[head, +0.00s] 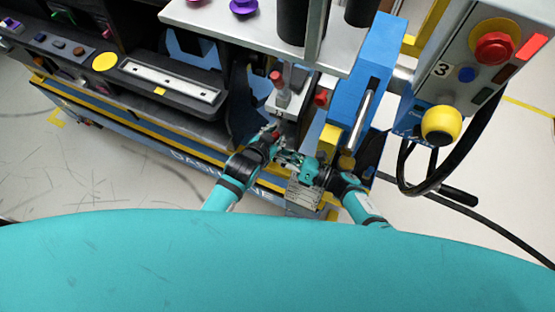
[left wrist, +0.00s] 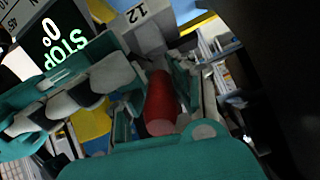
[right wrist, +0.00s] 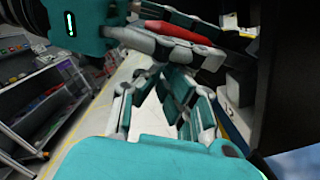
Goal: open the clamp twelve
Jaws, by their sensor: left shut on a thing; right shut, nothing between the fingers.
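The red handle (left wrist: 161,104) of a clamp lies between the fingers of my left gripper (left wrist: 163,98), which is shut on it. A plate marked 12 (left wrist: 135,14) shows just beyond it in the left wrist view. In the head view my left gripper (head: 276,138) is low at the module's front, and only a bit of red shows by its fingers. The handle also shows as a long red bar (right wrist: 186,32) in the right wrist view, among the left fingers. My right gripper (right wrist: 160,70) is shut and empty, close below the left one. The clamp's body is mostly hidden.
A display reading STOP and 0° (left wrist: 62,38) is close to the left gripper. Another red-knobbed clamp (head: 277,80) stands above the grippers. A blue post (head: 372,75) and a button box (head: 480,62) with a hanging cable are to the right.

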